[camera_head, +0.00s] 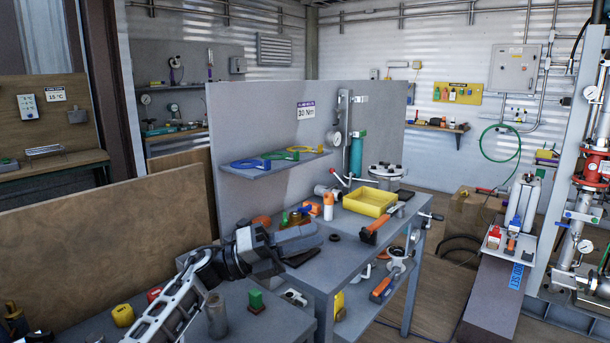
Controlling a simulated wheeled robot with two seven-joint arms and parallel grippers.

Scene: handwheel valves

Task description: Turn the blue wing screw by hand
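A small blue part (304,210), which looks like the blue wing screw, shows on top of a small brass-coloured fitting (294,219) with a green part on its left. The fitting stands on the grey workbench near the upright panel. My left gripper (308,237) reaches in from the lower left, just in front of and below the fitting in the picture. Its grey fingers hide the fitting's lower part. I cannot tell whether the fingers touch anything or how far apart they are. My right gripper is not in view.
Right of the fitting are orange-and-white bottles (328,206), a yellow tray (370,201) and an orange-handled tool (378,227). A grey panel (255,120) with a shelf (275,168) rises behind. A green block (256,299) and a grey cylinder (216,315) stand on the nearer bench.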

